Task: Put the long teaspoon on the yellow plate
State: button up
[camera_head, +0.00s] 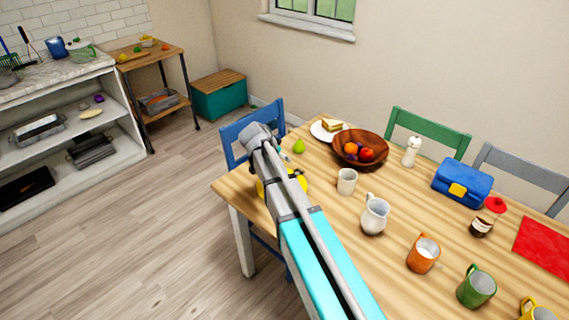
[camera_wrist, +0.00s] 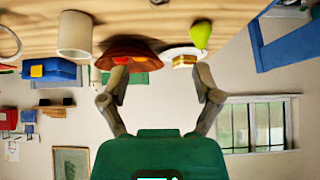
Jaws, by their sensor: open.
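The yellow plate (camera_head: 302,181) lies near the left end of the wooden table in the head view. My arm passes in front of it and hides its middle. I cannot make out the long teaspoon in either view. My gripper (camera_wrist: 162,82) is open and empty in the wrist view, its two fingers spread wide. That view is upside down, with the tabletop along its upper edge. In the head view the fingers are hidden behind my arm, so their distance from the plate cannot be told.
A white cup (camera_head: 346,182), white jug (camera_head: 374,216), wooden fruit bowl (camera_head: 343,139), pear (camera_head: 299,146) and white sandwich plate (camera_head: 317,131) stand near my arm. Several mugs, a blue lunchbox (camera_head: 461,186) and a jar (camera_head: 486,218) fill the right side. Blue (camera_head: 230,134) and green chairs (camera_head: 428,128) border the table.

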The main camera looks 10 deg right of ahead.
jog(key=s+f+n+g+y, duration=0.1)
jog(key=s+n+y, duration=0.1)
jog(key=s, duration=0.6)
jog(key=s+d+f+n+g+y, duration=0.1)
jog(key=s+n+g+y, duration=0.1)
jog(key=s+n, duration=0.3)
jog(key=s+f+n+g+y, duration=0.1)
jog(key=s+f+n+y, duration=0.1)
jog(key=s, duration=1)
jog(key=shift+s+d+n+g, duration=0.15)
jog(key=shift+s+n+g, duration=0.15)
jog(key=shift+n, duration=0.6)
